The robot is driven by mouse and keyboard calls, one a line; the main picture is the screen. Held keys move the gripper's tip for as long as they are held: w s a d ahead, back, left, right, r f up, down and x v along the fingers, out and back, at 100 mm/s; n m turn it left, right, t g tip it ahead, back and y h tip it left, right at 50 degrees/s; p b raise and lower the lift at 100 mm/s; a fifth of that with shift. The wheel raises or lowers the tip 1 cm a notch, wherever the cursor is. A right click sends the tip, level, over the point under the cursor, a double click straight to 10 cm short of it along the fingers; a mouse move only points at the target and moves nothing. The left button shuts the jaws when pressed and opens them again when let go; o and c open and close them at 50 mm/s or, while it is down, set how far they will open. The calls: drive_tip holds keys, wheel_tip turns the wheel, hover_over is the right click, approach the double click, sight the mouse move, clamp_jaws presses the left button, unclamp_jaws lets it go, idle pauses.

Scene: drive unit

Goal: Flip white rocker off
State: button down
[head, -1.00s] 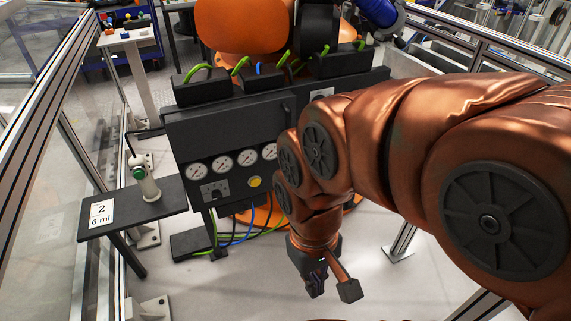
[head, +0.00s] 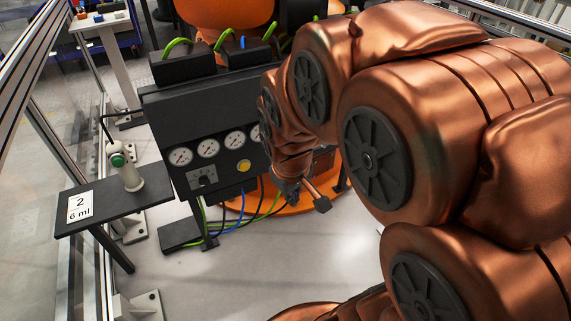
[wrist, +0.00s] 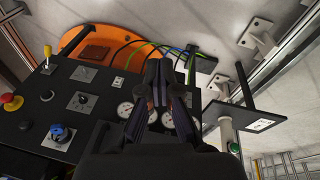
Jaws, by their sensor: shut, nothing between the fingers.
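The black control panel (head: 210,115) stands ahead with a row of round gauges (head: 208,147), a grey plate with a dark knob (head: 203,178) and a yellow button (head: 244,166). My arm covers its right part in the head view. In the wrist view a small pale plate (wrist: 118,84) on the panel could be the white rocker, but it is too small to tell, or which way it is tipped. My gripper (wrist: 159,66) is shut and empty, its dark fingers in front of the gauges. In the head view the gripper (head: 304,193) is low at the panel's right side.
The wrist view shows a yellow-topped lever (wrist: 47,52), a red button (wrist: 11,102) and a blue knob (wrist: 58,132). Green and blue cables (head: 238,210) hang below the panel. A side shelf (head: 110,205) holds a white-green device (head: 125,170). Floor in front is clear.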

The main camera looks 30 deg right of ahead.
drive_tip(key=w+d+f+n+t+h+b, duration=0.2)
drive_tip(key=w+d+f+n+t+b, duration=0.2)
drive_tip(key=w+d+f+b, duration=0.55)
drive_tip(key=w+d+f+n+t+h+b, duration=0.1)
drive_tip(key=w+d+f+n+t+b, duration=0.25)
drive_tip(key=w+d+f, duration=1)
drive_tip(key=w+f+n+t+y+b, duration=0.1)
drive_tip(key=w+f+n+t+b, duration=0.2)
drive_tip(key=f+b, duration=0.4)
drive_tip(key=w+d+f+n+t+y+b, duration=0.1)
drive_tip(key=w+f+n+t+b, duration=0.3)
drive_tip(key=f+t+b, duration=0.3)
drive_tip(key=shift+w+d+f+n+y, duration=0.25)
drive_tip(key=shift+f+n+y, duration=0.2)
drive_tip(key=shift+f, duration=0.3)
drive_tip(key=w+d+r+b, duration=0.1)
drive_tip(key=w+r+b, duration=0.1)
drive_tip(key=w, duration=1.1)
drive_tip(key=shift+w+r+b, duration=0.15)
drive_tip(key=shift+w+b, duration=0.2)
drive_tip(key=shift+b, duration=0.3)
drive_tip(key=shift+d+r, duration=0.1)
